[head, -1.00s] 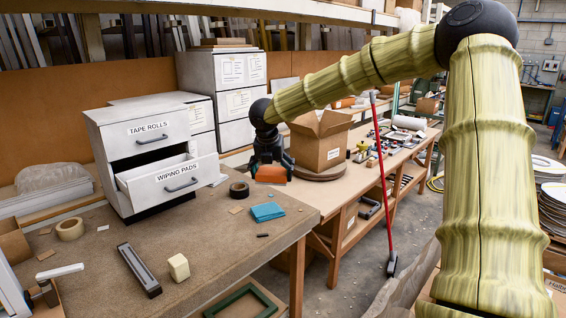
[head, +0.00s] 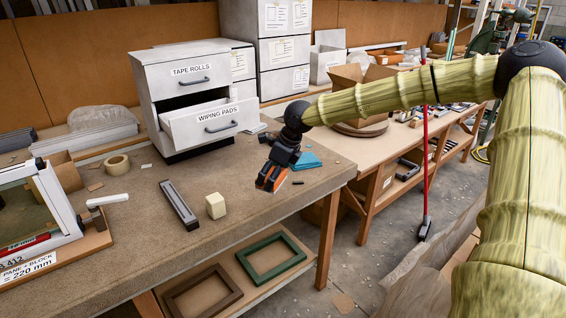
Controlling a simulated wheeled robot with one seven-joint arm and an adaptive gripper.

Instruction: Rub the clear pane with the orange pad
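My gripper (head: 264,184) hangs over the bench near its right end, pointing down and slightly left. It is shut on the orange pad (head: 273,177), which shows between its dark fingers and looks clear of the bench top. The clear pane (head: 24,210) seems to be the see-through sheet in a white-framed unit at the far left edge, well to the left of my gripper. The unit is cut off by the picture's edge, so part of the pane is out of view.
A cabinet (head: 178,128) has its wiping pads drawer (head: 215,120) pulled out. A dark metal bar (head: 179,204), a cream block (head: 215,206), a tape roll (head: 117,165) and a white-handled tool (head: 107,200) lie between gripper and pane. Blue cloths (head: 308,160) lie behind the gripper.

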